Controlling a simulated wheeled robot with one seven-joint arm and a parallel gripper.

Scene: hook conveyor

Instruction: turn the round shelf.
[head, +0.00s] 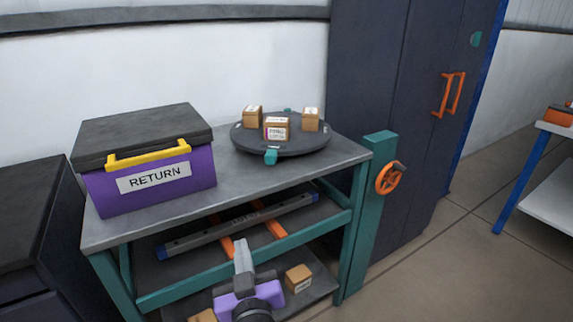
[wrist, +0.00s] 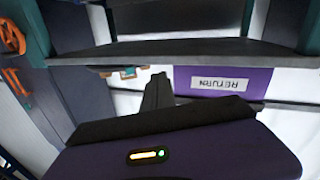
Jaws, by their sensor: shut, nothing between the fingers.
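The round shelf (head: 308,144) is a dark disc lying flat on the right part of a grey bench top in the head view. Three small brown boxes stand on it, and a teal tab (head: 271,157) sticks out at its front rim. Another bit of teal shows at its back. My gripper (head: 241,243) is shut and empty, pointing up in front of the bench, apart from the disc. In the wrist view the shut fingers (wrist: 158,80) show at the middle, with the scene upside down. Small boxes (wrist: 128,73) show partly past the bench edge there.
A purple RETURN box (head: 150,175) with a dark lid and yellow handle stands left of the disc on the bench (head: 232,190). A teal post with an orange wheel (head: 390,178) stands at the bench's right end. A dark cabinet (head: 395,90) stands behind.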

